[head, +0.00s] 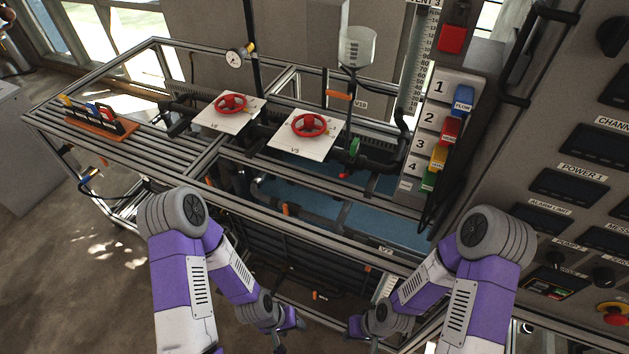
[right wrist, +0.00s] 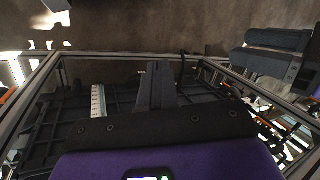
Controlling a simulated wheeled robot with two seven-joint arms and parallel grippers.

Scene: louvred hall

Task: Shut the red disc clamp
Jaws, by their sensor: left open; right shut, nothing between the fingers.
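Two red disc-shaped handwheels sit on white plates on the rig in the head view: the left red wheel (head: 231,103) by the label V6 and the right red wheel (head: 309,125) by the label V5. Which of them, if either, is the red disc clamp, I cannot tell. My left gripper (head: 298,326) is open and empty, low in front of the rig and well apart from both wheels. My right gripper (head: 354,328) is shut and empty, also low in front of the rig; its fingers show in the right wrist view (right wrist: 156,85).
A green valve (head: 354,148) and an orange lever (head: 339,95) are right of the wheels. A numbered panel (head: 430,125) with coloured tags stands further right, beside a control cabinet (head: 575,150). The rig's front metal rail (head: 300,232) lies between my grippers and the wheels.

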